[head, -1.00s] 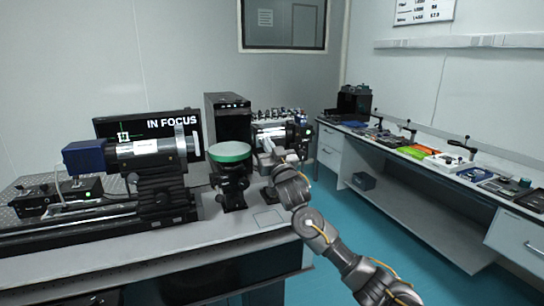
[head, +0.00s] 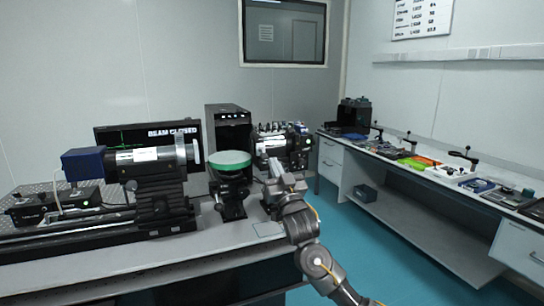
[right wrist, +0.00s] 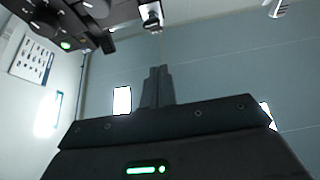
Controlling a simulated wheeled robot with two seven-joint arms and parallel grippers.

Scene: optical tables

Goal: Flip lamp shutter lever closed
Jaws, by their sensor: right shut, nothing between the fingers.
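The lamp unit (head: 272,144), a silver and black cylinder, stands at the right end of the near table, with a green light at its right end. The dark underside of a device with a green light shows at the top left of the right wrist view (right wrist: 65,30). A small pale-and-black part, possibly the shutter lever (right wrist: 151,17), hangs near the top middle there. My right gripper (head: 274,165) is just in front of and below the lamp unit. In the right wrist view its fingers (right wrist: 157,84) are together and empty, apart from that part. My left gripper is out of view.
A green-topped round optic (head: 230,159) on a black mount stands left of my right gripper. A silver tube with a blue end box (head: 84,165) lies on a rail further left. The monitor (head: 125,135) behind reads "BEAM CLOSED". A side bench (head: 420,173) holds tools.

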